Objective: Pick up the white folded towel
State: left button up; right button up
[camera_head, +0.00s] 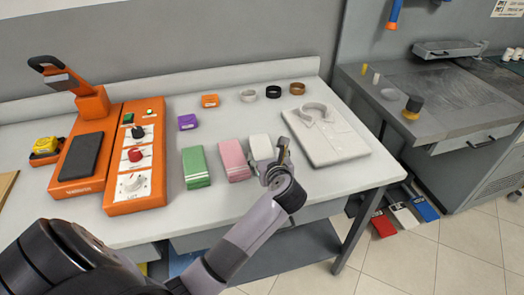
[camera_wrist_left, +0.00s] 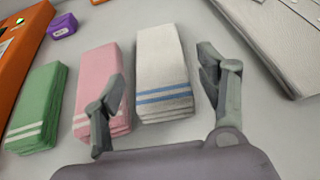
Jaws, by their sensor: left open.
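The white folded towel (camera_head: 260,146) lies on the white table, to the right of a pink towel (camera_head: 234,160) and a green towel (camera_head: 196,167). In the head view my left gripper (camera_head: 270,163) partly covers its near end. In the left wrist view the white towel (camera_wrist_left: 163,75) has blue stripes at its near end. My left gripper (camera_wrist_left: 160,95) is open, its fingers apart with the white towel ahead between them. The left finger overlaps the pink towel (camera_wrist_left: 100,85) in the picture. The fingers do not hold anything. My right gripper is not in view.
A folded white shirt (camera_head: 335,140) lies just right of the gripper. An orange machine (camera_head: 85,150) and control panel (camera_head: 135,195) stand at the left. Purple (camera_head: 187,122) and orange (camera_head: 209,101) items and several rolls lie behind the towels.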

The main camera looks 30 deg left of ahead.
aim_at(262, 151)
pick_arm(q)
jog(key=x, duration=0.3)
jog(key=p+x, duration=0.1)
jog(key=x, duration=0.2)
jog(key=shift+s+a+f, duration=0.1)
jog(key=shift+s+f, duration=0.05)
jog(key=shift+f, duration=0.35)
jog(key=shift+c, duration=0.4)
jog(key=c, duration=0.8)
